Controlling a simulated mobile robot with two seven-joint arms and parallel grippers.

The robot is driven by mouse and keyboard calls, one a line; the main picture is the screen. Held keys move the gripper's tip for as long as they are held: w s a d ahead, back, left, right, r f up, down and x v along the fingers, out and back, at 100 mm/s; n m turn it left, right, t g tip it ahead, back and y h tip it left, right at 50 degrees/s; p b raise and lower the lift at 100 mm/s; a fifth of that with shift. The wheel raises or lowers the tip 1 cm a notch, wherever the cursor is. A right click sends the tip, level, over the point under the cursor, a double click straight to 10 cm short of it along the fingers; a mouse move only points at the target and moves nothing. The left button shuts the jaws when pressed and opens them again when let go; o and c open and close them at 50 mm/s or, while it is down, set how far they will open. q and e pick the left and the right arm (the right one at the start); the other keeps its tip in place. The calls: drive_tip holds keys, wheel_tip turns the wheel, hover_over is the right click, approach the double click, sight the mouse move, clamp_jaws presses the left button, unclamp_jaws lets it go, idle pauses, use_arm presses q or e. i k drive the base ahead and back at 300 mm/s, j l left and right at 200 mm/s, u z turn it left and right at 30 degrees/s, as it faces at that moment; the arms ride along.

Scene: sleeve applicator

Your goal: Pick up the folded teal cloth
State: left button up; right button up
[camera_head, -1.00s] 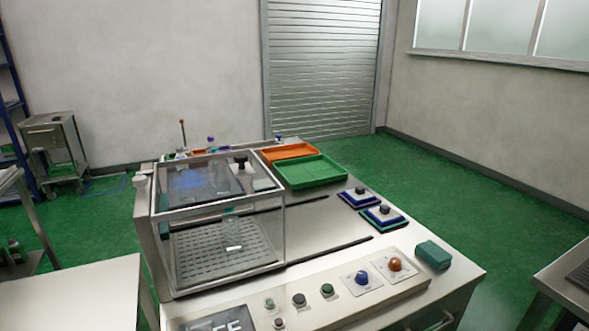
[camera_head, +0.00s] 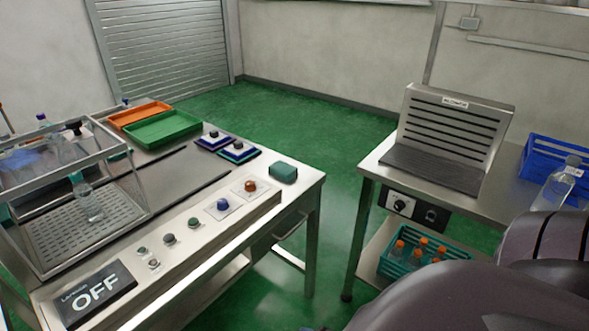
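The folded teal cloth (camera_head: 283,172) is a small, thick, rounded block. It lies on the steel table top near its right corner, to the right of the control panel. Nothing touches or covers it. Neither gripper shows in the view. A dark, rounded part of my own arm fills the lower right corner, well to the right of the cloth.
A control panel (camera_head: 185,235) with knobs and an OFF display (camera_head: 95,294) runs along the front. A clear case (camera_head: 78,222) stands left, green (camera_head: 163,129) and orange (camera_head: 140,115) trays behind. A second table (camera_head: 372,165) at right bears a slotted unit (camera_head: 450,140) and blue crate (camera_head: 556,160).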

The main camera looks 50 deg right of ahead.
sight(286, 172)
drive_tip(key=k+z, duration=0.15)
drive_tip(key=z, duration=0.3)
drive_tip(key=k+z, duration=0.15)
drive_tip(key=z, duration=0.3)
drive_tip(key=i+j+z, duration=0.1)
drive_tip(key=j+z, duration=0.35)
drive_tip(key=z, duration=0.2)
drive_tip(key=i+j, duration=0.2)
drive_tip(key=i, duration=0.25)
drive_tip(key=k+u, duration=0.1)
drive_tip(key=k, duration=0.3)
drive_tip(key=i+u, duration=0.15)
drive_tip(key=u, duration=0.2)
drive_tip(key=i+u, duration=0.1)
drive_tip(key=u, duration=0.25)
drive_tip(key=i+l+u, duration=0.15)
drive_tip(key=u, duration=0.15)
